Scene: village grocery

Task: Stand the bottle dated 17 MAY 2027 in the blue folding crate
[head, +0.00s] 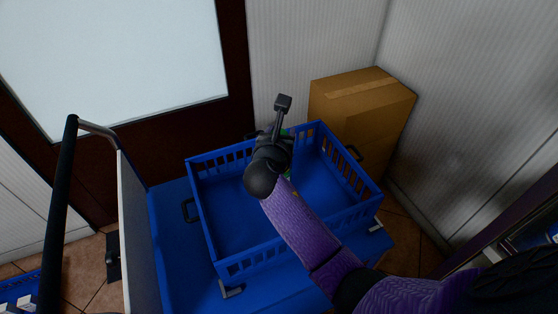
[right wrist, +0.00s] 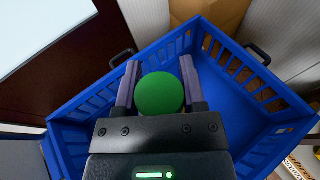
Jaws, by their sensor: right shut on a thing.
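My right gripper (head: 275,142) is over the blue folding crate (head: 230,268), inside its outline near the back wall. In the right wrist view the gripper (right wrist: 160,78) is shut on a bottle with a round green cap (right wrist: 160,95), one finger on each side. In the head view only small green bits of the bottle (head: 285,132) show behind the gripper and forearm. The bottle's label and date are hidden, and I cannot tell whether its base touches the crate floor. The visible crate floor is bare. My left gripper is not in view.
The crate stands on a blue platform (head: 178,240) with a dark-handled rail (head: 62,200) at left. A brown cardboard box (head: 362,105) stands behind the crate at right, near the corrugated wall (head: 470,80). A dark-framed door with a pale pane (head: 110,50) is behind at left.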

